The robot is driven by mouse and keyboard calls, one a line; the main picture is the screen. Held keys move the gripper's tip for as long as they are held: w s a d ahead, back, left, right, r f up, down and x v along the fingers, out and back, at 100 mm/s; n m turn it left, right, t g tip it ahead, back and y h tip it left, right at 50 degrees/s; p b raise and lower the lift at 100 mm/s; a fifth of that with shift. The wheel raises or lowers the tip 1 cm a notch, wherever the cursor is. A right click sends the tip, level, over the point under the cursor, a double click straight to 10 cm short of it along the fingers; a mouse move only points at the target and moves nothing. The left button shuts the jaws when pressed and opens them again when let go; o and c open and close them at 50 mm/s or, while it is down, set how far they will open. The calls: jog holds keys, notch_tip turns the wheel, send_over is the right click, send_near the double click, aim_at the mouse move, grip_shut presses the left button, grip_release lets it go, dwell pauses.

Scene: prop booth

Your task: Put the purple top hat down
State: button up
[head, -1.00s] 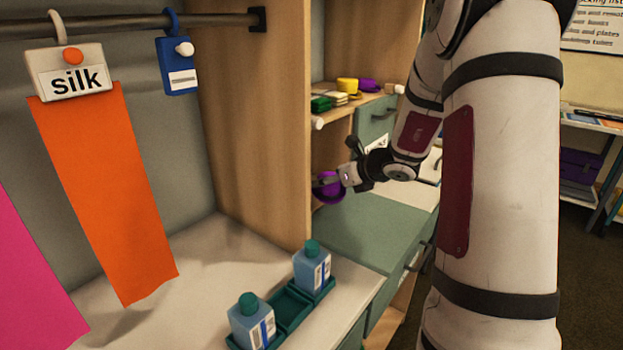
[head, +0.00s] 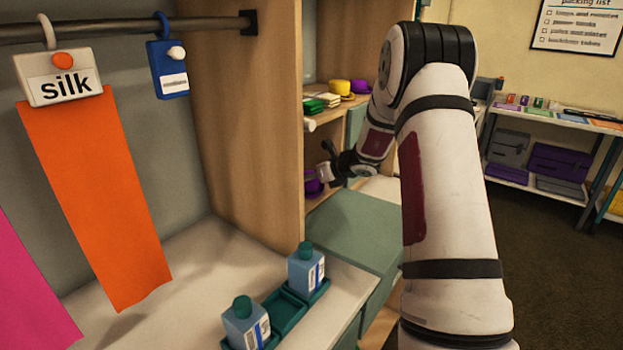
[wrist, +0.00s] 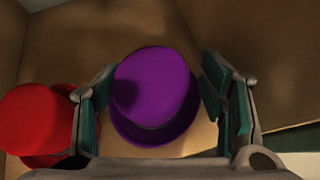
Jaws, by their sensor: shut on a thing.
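The purple top hat (wrist: 158,85) is between the two fingers of my gripper (wrist: 160,100) in the wrist view, crown toward the camera. The gripper is shut on it. A wooden shelf surface lies beneath; I cannot tell whether the hat touches it. In the head view the hat (head: 311,184) shows small at the edge of the wooden side panel, partly hidden, with my gripper (head: 319,179) just right of it. A red hat (wrist: 32,118) stands close to the left finger in the wrist view.
The wooden panel (head: 255,130) stands left of the gripper. A green-topped cabinet (head: 350,228) lies below. Two blue bottles (head: 306,268) stand in a green tray at the front.

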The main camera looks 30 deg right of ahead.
jog(key=shift+f, duration=0.15)
jog(key=o, duration=0.7)
jog(key=shift+s+r, duration=0.15)
jog(key=shift+r, duration=0.15)
jog(key=p+v, duration=0.1)
jog(key=v, duration=1)
jog(key=shift+s+r, duration=0.2)
jog(key=shift+s, duration=0.1)
jog(key=shift+d, duration=0.1)
